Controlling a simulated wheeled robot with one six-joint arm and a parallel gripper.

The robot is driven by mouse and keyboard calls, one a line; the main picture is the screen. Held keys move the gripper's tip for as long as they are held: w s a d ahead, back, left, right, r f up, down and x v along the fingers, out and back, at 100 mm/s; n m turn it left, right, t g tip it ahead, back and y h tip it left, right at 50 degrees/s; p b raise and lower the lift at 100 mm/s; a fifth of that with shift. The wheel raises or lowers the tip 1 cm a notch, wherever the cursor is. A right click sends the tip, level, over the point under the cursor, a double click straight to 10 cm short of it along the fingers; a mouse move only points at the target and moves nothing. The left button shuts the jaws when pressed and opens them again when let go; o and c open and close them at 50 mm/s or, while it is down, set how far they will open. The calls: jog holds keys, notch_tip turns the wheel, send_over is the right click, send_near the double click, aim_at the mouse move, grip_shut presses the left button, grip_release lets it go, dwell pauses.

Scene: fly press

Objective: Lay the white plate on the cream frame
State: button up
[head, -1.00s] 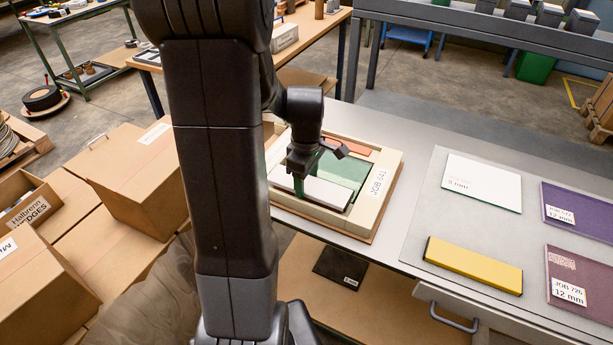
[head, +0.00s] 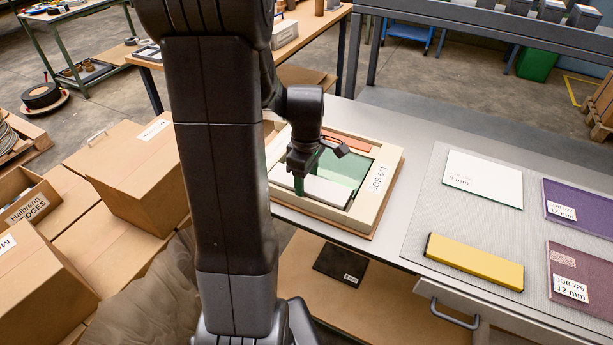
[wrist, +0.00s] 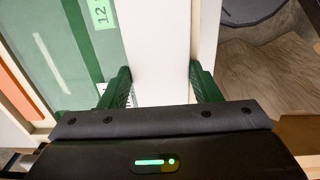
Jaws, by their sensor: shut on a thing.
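The cream frame (head: 377,212) lies on the bench left of the mat. In it lie a green plate (head: 343,170), an orange strip (head: 347,142) and a white block (head: 325,192) along the near side. My gripper (head: 299,186) is down at the white block. In the wrist view, its green fingers (wrist: 160,88) stand either side of the white block (wrist: 152,45) and are shut on it. The right finger is close to the frame's rim (wrist: 206,30). A white plate (head: 482,179) with a small marking lies flat on the grey mat, apart from my gripper.
The grey mat (head: 420,222) also holds a yellow bar (head: 474,262), a purple plate (head: 580,212) and a maroon plate (head: 583,275). Cardboard boxes (head: 135,175) stand left of my arm. A dark plate (head: 340,264) lies on the lower shelf.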

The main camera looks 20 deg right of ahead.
jog(key=o, duration=1.1)
jog(key=shift+o, duration=0.2)
notch_tip(320, 180, up, 14)
jog(key=shift+f, duration=0.2)
notch_tip(320, 180, down, 13)
jog(key=shift+f, duration=0.2)
jog(key=shift+r+p, duration=0.3)
